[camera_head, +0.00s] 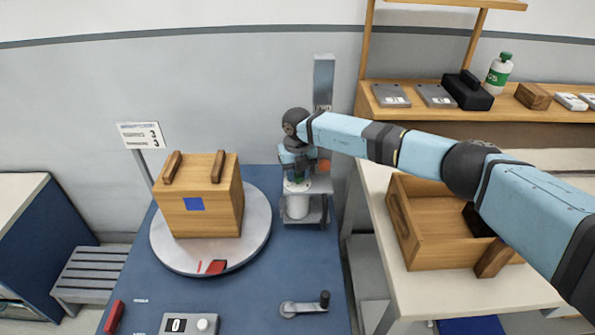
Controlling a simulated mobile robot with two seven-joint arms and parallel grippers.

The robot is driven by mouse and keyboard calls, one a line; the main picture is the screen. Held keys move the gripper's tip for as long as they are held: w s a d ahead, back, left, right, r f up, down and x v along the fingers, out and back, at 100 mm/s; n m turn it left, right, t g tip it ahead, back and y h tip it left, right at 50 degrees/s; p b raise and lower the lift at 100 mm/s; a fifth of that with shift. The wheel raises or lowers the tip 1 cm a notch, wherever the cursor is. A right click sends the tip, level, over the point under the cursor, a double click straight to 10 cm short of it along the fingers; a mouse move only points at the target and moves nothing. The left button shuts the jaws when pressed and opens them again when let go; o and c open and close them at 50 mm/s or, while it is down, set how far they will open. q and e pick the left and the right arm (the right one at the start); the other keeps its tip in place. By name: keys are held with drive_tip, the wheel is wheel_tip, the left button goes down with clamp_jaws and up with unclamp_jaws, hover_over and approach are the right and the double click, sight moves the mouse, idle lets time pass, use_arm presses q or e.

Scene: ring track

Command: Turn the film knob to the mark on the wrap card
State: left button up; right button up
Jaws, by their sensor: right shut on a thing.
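The wrap card (140,136), a white sign on a post at the left, shows two 3s; its smaller print is too fine to read. My right gripper (298,174) points down at the mast's carriage, shut on the green top of a white cylinder (297,204). The gripper hides most of that top, so I cannot tell its setting or whether it is the film knob. A grey control box (190,325) at the front edge shows a 0 beside a pale round knob (203,325). My left gripper is out of view.
A wooden crate (199,205) with a blue patch stands on the round turntable (255,240), left of my gripper. A grey mast (323,85) rises behind. A crank (303,307) is at the front. An open wooden box (440,257) lies under my arm.

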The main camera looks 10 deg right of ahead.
sight(297, 174)
idle(0.4)
drive_tip(key=o, duration=0.9)
wheel_tip(297, 174, up, 14)
drive_tip(key=shift+f+p, duration=0.1)
drive_tip(key=shift+p, duration=0.25)
